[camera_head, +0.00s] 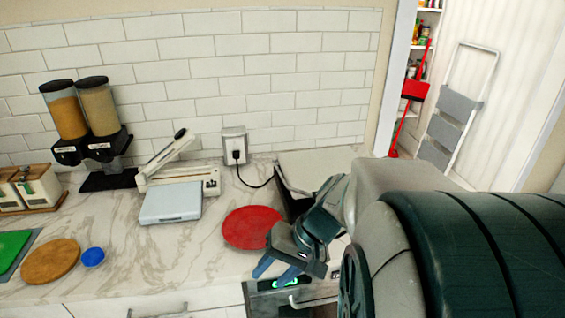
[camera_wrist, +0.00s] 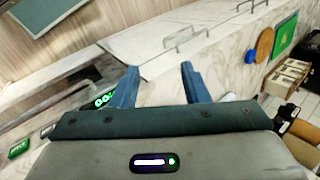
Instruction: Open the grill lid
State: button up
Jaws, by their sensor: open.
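A light grey, flat-topped appliance (camera_head: 318,160) with a dark front side stands against the tiled wall, and a black cord runs to it from the outlet. It looks like the grill, but my arm covers much of it, so its handle and the state of its lid cannot be made out. My gripper (camera_head: 277,271) is in front of it and lower, near the counter's front edge. Its two blue fingers (camera_wrist: 160,85) are apart with nothing between them. I cannot pick out the grill in the wrist view.
A red round plate (camera_head: 252,227) lies on the counter left of the appliance. Further left are a silver box (camera_head: 171,202), a lever device (camera_head: 180,180) and two dispensers (camera_head: 82,115). A panel with green lights (camera_head: 285,284) is below the gripper. Drawer handles (camera_wrist: 186,38) show beyond the fingers.

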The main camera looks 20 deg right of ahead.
jog(key=w+d+m+t+y+b, duration=0.1)
jog(key=w+d+m+t, duration=0.3)
jog(key=d, duration=0.3)
jog(key=w+d+m+t+y+b, duration=0.1)
jog(key=w+d+m+t, duration=0.2)
jog(key=d+t, duration=0.35)
jog(key=s+d+f+m+t+h, duration=0.1)
jog(key=s+d+m+t+h, duration=0.2)
jog(key=d, duration=0.5)
jog(key=s+d+f+m+t+h, duration=0.1)
jog(key=d+m+t+h, duration=0.3)
jog(key=d, duration=0.5)
jog(key=shift+n+g+h, duration=0.3)
jog(key=shift+n+g, duration=0.3)
jog(key=shift+g, duration=0.15)
jog(key=w+p, duration=0.1)
jog(key=w, duration=0.3)
jog(key=w+a+p, duration=0.1)
jog(key=w, duration=0.4)
jog(key=w+p, duration=0.1)
jog(key=w, duration=0.3)
jog(key=shift+w+a+r, duration=0.1)
jog(key=shift+w+a, duration=0.05)
jog(key=shift+w, duration=0.25)
grip_shut()
